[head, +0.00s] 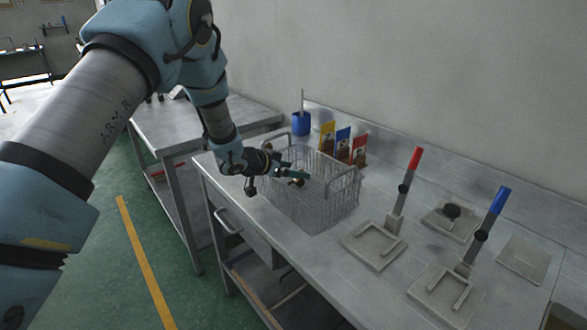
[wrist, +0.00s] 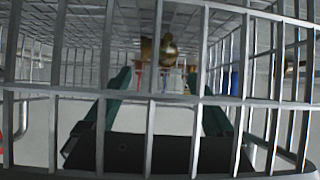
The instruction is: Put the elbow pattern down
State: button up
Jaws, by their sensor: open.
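The brass elbow pattern (head: 297,183) shows at the wire basket (head: 340,203), just beyond and below my gripper's fingertips. It also shows in the wrist view (wrist: 167,52), beyond the tips and roughly midway between them. My gripper (head: 289,172) reaches over the basket's left side, tilted low. In the wrist view my gripper (wrist: 159,80) has its two green fingers spread apart with a gap between them. Basket wires cross in front of that camera and hide parts of the fingers and elbow. I cannot tell what the elbow rests on.
Blue, yellow and red cards (head: 343,143) and a blue cup (head: 301,124) stand behind the basket. To the right, red-handled (head: 405,185) and blue-handled (head: 485,228) tools stand with flat grey plates. The bench's front strip (head: 300,248) is clear.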

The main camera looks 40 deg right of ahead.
jog(key=b+v, duration=0.1)
jog(key=v, duration=0.3)
jog(key=b+v, duration=0.1)
jog(key=v, duration=0.3)
jog(key=b+v, duration=0.1)
jog(key=v, duration=0.3)
jog(key=shift+d+r, duration=0.1)
jog(key=shift+r, duration=0.2)
jog(key=w+a+r+n+t+y, duration=0.1)
jog(key=w+a+n+t+y, duration=0.2)
jog(key=a, duration=0.5)
jog(key=w+a+r+n+t+y, duration=0.1)
jog(key=w+a+n+t, duration=0.1)
jog(key=w+a, duration=0.5)
jog(key=w+a+r+n+t+y, duration=0.1)
jog(key=w+a+n+t+y, duration=0.15)
jog(key=a, duration=0.55)
jog(key=s+a+n+g+y, duration=0.1)
jog(key=s+a+n+y, duration=0.15)
jog(key=a, duration=0.75)
jog(key=s+a+n+g+y, duration=0.2)
jog(key=s+a+n, duration=0.2)
jog(key=a, duration=0.6)
jog(key=s+a+n+g, duration=0.2)
jog(key=s+a, duration=0.3)
jog(key=s, duration=0.4)
jog(key=shift+a+f+n+g+y, duration=0.3)
jog(key=shift+f+n+g+y, duration=0.1)
jog(key=shift+f+n, duration=0.1)
